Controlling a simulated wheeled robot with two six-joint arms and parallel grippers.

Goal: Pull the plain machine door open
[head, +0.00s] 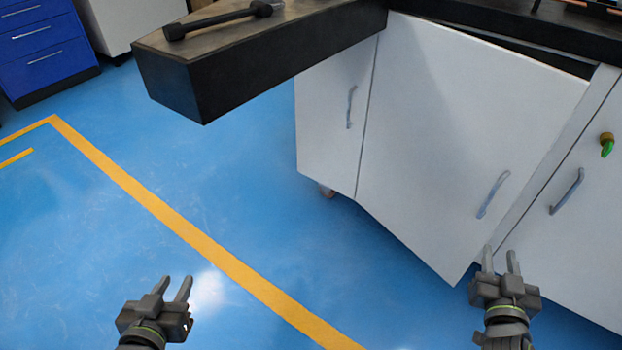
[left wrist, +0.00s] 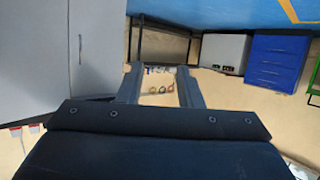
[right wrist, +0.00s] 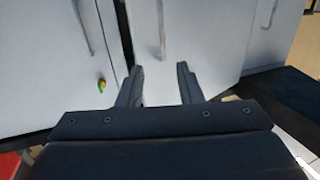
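The plain white machine door (head: 450,130) in the middle stands ajar, its right edge swung out from the cabinet and a dark gap along its top. Its grey bar handle (head: 493,195) is near that right edge; the handle also shows in the right wrist view (right wrist: 162,32). My right gripper (head: 500,258) is open and empty, below the handle in the head view. In the right wrist view its fingers are apart in front of the door, with the handle beyond them. My left gripper (head: 172,286) is open and empty over the blue floor, away from the door.
A white door with a green and yellow knob or key (head: 607,144) is to the right, with its own handle (head: 567,191). A narrower door (head: 335,120) is on the left. A dark worktop arm (head: 250,55) juts out above. The blue floor at left is clear.

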